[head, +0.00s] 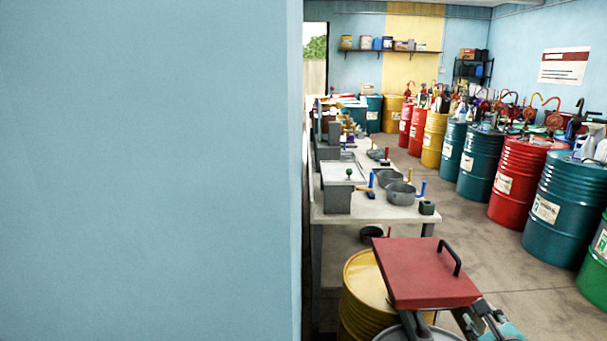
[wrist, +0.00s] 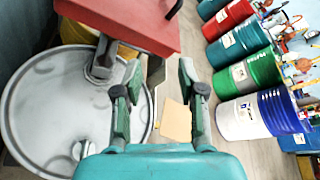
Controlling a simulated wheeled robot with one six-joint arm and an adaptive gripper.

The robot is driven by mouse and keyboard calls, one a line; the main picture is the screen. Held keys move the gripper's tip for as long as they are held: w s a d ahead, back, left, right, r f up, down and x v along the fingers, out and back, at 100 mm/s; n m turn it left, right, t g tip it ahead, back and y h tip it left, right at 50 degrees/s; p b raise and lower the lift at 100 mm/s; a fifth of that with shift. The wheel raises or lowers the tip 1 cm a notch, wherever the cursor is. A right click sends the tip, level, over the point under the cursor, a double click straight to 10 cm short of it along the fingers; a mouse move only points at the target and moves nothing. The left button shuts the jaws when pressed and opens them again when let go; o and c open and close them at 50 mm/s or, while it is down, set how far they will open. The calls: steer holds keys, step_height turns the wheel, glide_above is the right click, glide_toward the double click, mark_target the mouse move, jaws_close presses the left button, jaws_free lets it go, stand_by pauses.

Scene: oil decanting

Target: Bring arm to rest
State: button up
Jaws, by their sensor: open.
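My gripper (wrist: 158,78) is open in the wrist view, with its two dark green fingers apart and nothing held between them. Its teal body fills the bottom of that view. In the head view my gripper (head: 474,313) shows only partly at the bottom right, beside a red panel (head: 425,270) with a black handle. The red panel (wrist: 125,18) also shows at the top left of the wrist view. A flat tan patch (wrist: 176,120) shows beyond the fingers, apart from them; I cannot tell what it is.
A blue wall (head: 150,170) fills the left of the head view. A yellow drum (head: 364,285) stands close by, before a long workbench (head: 340,207) with grey pans. Several coloured drums line the right side. Bare floor (head: 465,225) lies between bench and drums.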

steer(key=s+a+f+n+y, duration=0.1)
steer(key=s+a+f+n, duration=0.55)
steer(key=s+f, duration=0.3)
steer(key=s+a+f+n, duration=0.6)
steer(key=s+f+n, duration=0.2)
steer(key=s, duration=0.2)
steer(key=s+a+r+n+y, duration=0.1)
steer(key=s+a+n, duration=0.2)
steer(key=s+n, duration=0.5)
steer(key=s+a+r+n+t+y, duration=0.1)
steer(key=s+n, duration=0.7)
steer(key=s, duration=1)
steer(key=shift+a+r, duration=0.45)
steer(key=shift+a, duration=0.55)
